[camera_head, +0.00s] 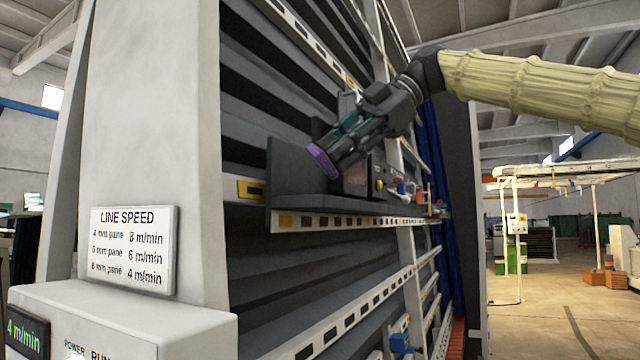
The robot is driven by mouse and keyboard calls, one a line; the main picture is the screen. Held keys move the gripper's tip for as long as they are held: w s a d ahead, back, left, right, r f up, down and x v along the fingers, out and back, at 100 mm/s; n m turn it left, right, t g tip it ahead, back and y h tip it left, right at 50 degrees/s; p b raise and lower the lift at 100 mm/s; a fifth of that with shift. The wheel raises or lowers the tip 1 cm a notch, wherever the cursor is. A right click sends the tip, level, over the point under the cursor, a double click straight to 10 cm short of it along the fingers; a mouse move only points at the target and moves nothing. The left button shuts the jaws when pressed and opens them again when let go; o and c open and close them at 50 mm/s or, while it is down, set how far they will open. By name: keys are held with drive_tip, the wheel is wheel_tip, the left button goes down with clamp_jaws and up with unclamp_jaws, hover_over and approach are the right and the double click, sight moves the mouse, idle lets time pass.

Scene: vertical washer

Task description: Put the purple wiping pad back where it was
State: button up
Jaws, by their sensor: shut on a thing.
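The purple wiping pad (323,160) shows as a thin purple disc at the tip of my gripper (345,148). My gripper is shut on the pad's holder, which is partly hidden by the dark fingers; a green part shows between them. The pad is tilted and held over the left part of a dark grey shelf (292,175) on the washer. I cannot tell whether the pad touches the shelf.
A line speed sign (132,248) is on the white column at left. Open floor lies at right.

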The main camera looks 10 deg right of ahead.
sight(319, 167)
drive_tip(key=s+a+r+n+g+h+p, duration=0.2)
drive_tip(key=s+a+n+h+p, duration=0.25)
drive_tip(key=s+h+p, duration=0.6)
drive_tip(key=shift+m+y, duration=0.25)
drive_tip(key=shift+y, duration=0.2)
drive_tip(key=w+p, duration=0.1)
drive_tip(key=w, duration=0.3)
drive_tip(key=w+f+p, duration=0.1)
drive_tip(key=w, duration=0.3)
drive_tip(key=w+d+p, duration=0.1)
drive_tip(key=w, duration=0.3)
drive_tip(key=shift+w+f, duration=0.25)
drive_tip(key=shift+w+d+f+p, duration=0.1)
drive_tip(key=shift+w+p, duration=0.15)
drive_tip(key=shift+p, duration=0.05)
drive_tip(key=shift+w+f, duration=0.15)
drive_tip(key=shift+f, duration=0.25)
drive_tip(key=shift+f+p, duration=0.3)
drive_tip(key=shift+f, duration=0.05)
drive_tip(key=shift+s+f+p, duration=0.2)
drive_tip(key=shift+f+p, duration=0.25)
drive_tip(key=shift+f, duration=0.35)
drive_tip(key=shift+w+f, duration=0.15)
drive_tip(key=shift+f, duration=0.1)
